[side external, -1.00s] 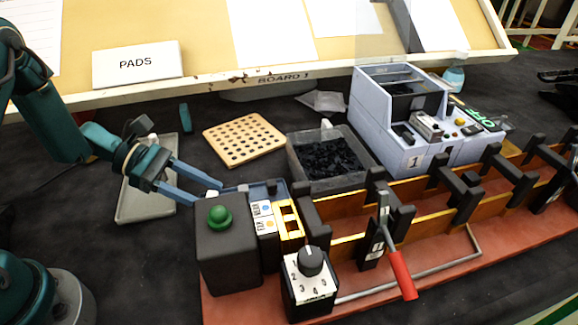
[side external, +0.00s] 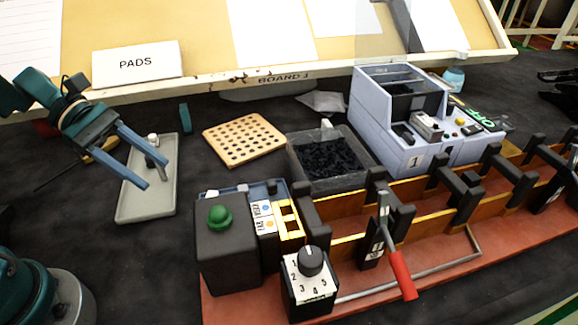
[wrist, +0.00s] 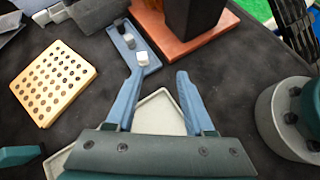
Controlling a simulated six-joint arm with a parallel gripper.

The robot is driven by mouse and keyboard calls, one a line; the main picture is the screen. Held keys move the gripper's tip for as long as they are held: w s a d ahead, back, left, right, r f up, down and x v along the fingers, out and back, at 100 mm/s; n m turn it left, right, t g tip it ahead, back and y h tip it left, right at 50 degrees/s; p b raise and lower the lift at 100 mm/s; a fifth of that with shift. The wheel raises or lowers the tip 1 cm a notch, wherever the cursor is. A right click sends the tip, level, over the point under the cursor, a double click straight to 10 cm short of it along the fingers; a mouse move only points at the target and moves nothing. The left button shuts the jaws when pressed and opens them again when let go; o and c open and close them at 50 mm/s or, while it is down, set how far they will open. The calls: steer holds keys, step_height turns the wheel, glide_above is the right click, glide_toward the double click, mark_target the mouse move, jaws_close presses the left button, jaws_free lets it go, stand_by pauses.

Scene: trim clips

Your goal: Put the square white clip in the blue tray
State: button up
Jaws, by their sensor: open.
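The blue tray (wrist: 150,68) is seen in the wrist view beyond my left finger. A squarish white clip (wrist: 142,59) lies in its near end, with a grey clip (wrist: 130,41) and a black clip (wrist: 120,27) behind it. In the side view the blue tray (side external: 262,187) is partly hidden behind a black box, and a small white piece (side external: 213,194) shows at its left end. My gripper (side external: 157,172) is open, its fingers apart with nothing between them, above the pale grey tray (side external: 135,207) and clear of the blue tray.
A black box with a green button (side external: 219,217) stands in front of the blue tray. A perforated wooden board (side external: 243,138) and a bin of black pieces (side external: 325,160) lie beyond. The dark table is bare between the trays.

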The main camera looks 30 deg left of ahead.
steer(key=s+d+r+m+t+y, duration=0.1)
steer(key=s+d+r+m+y, duration=0.2)
steer(key=m, duration=0.6)
steer(key=s+d+r+m+t+y, duration=0.2)
steer(key=s+m+y, duration=0.4)
steer(key=m, duration=0.4)
step_height(320, 180, up, 2)
steer(key=shift+s+d+r+y, duration=0.15)
steer(key=shift+d+r+y, duration=0.1)
steer(key=shift+d+y, duration=0.35)
